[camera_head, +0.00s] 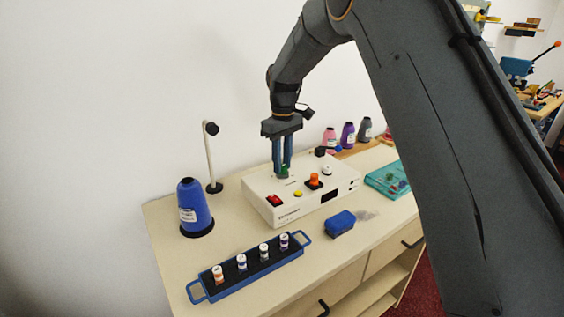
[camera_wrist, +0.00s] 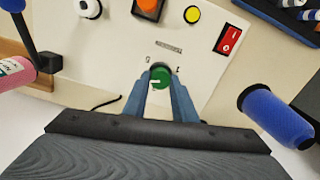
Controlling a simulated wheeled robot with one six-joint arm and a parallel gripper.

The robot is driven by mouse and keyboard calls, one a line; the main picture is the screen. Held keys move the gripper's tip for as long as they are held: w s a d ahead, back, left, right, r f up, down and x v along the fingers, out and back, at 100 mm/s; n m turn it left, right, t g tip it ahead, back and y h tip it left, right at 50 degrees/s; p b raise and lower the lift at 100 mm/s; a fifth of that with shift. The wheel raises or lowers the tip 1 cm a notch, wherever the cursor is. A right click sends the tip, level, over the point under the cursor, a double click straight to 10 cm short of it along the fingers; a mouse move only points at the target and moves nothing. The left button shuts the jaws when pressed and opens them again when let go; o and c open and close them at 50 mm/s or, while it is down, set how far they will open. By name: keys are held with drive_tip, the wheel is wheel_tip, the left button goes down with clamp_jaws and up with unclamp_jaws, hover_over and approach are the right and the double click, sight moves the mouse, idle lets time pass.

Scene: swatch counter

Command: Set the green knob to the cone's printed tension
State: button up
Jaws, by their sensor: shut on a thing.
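The green knob (camera_wrist: 160,79) sits on the top panel of a white control box (camera_head: 262,198). My gripper (camera_wrist: 160,84) is shut on the knob from above, a finger on either side. In the head view the knob (camera_head: 284,170) shows partly between the blue fingers (camera_head: 282,160). A blue yarn cone (camera_head: 193,210) with a white label stands on a dark base at left. The label's print is too small to read.
The box also has an orange knob (camera_head: 314,181), a white knob (camera_head: 327,169), a yellow button (camera_head: 298,193) and a red switch (camera_head: 275,200). A blue tray (camera_head: 206,291) of small spools and a blue block (camera_head: 340,222) lie in front. More cones (camera_head: 348,135) stand behind.

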sight(283, 166)
drive_tip(key=m, duration=0.5)
drive_tip(key=shift+r+m, duration=0.1)
drive_tip(key=shift+m, duration=0.2)
drive_tip(key=shift+d+m+p, duration=0.1)
drive_tip(key=shift+m+p, duration=0.25)
drive_tip(key=shift+m, duration=1.85)
drive_tip(key=o, duration=1)
drive_tip(key=shift+o, duration=0.2)
wheel_tip(283, 166, up, 8)
drive_tip(key=shift+d+f+b, duration=0.1)
drive_tip(key=shift+f+b, duration=0.05)
drive_tip(key=shift+b, duration=0.9)
